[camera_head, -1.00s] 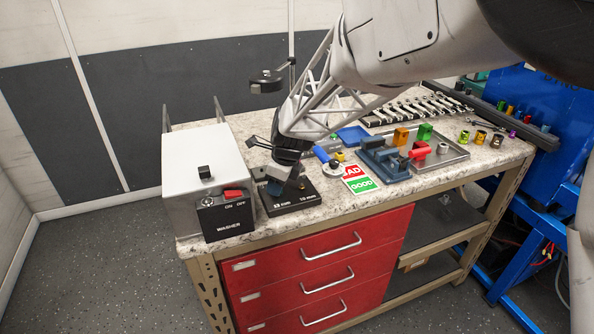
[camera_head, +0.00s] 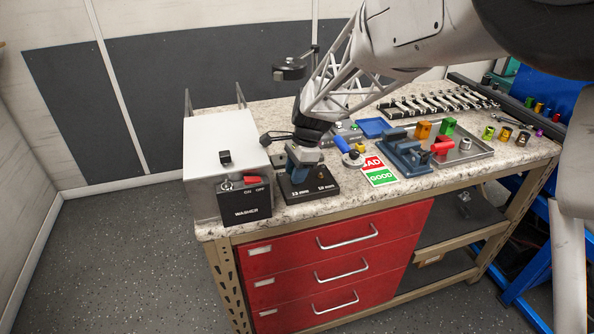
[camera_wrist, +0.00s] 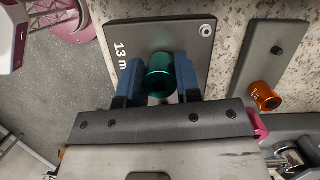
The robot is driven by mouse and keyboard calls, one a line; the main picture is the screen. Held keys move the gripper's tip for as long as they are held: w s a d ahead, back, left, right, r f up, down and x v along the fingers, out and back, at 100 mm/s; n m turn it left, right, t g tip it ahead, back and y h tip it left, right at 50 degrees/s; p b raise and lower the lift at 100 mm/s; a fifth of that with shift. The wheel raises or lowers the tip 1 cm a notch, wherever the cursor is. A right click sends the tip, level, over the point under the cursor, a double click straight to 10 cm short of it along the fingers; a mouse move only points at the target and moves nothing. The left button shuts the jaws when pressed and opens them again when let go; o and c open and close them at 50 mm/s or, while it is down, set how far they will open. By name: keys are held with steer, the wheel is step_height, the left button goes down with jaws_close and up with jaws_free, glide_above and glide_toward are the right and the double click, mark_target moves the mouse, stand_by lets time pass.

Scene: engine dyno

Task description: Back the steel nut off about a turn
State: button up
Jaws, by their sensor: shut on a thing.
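A black fixture plate (camera_head: 309,187) with white size markings lies on the bench's front left; it shows under my fingers in the wrist view (camera_wrist: 140,35). My gripper (camera_head: 303,167) is low over this plate, pointing down. In the wrist view its blue fingers (camera_wrist: 160,82) are shut on a teal cylinder (camera_wrist: 160,68) that looks like a socket, one finger on each side. A small silver round part (camera_wrist: 206,30) sits at the plate's far corner; I cannot tell if it is the steel nut. Whatever is under the teal cylinder is hidden.
The grey washer box (camera_head: 218,145) stands close left of the plate. Right of it are the red and green cards (camera_head: 380,176), a blue vise (camera_head: 405,155) and a metal tray (camera_head: 482,152) with coloured sockets. An orange socket (camera_wrist: 265,97) shows in the wrist view.

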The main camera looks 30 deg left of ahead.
steer(key=n+h, duration=0.1)
steer(key=n, duration=0.4)
steer(key=shift+d+f+n+g, duration=0.1)
steer(key=shift+n+g, duration=0.2)
steer(key=shift+g, duration=0.1)
steer(key=shift+c, duration=0.4)
steer(key=shift+r, duration=2.5)
jaws_close()
steer(key=shift+r, duration=0.4)
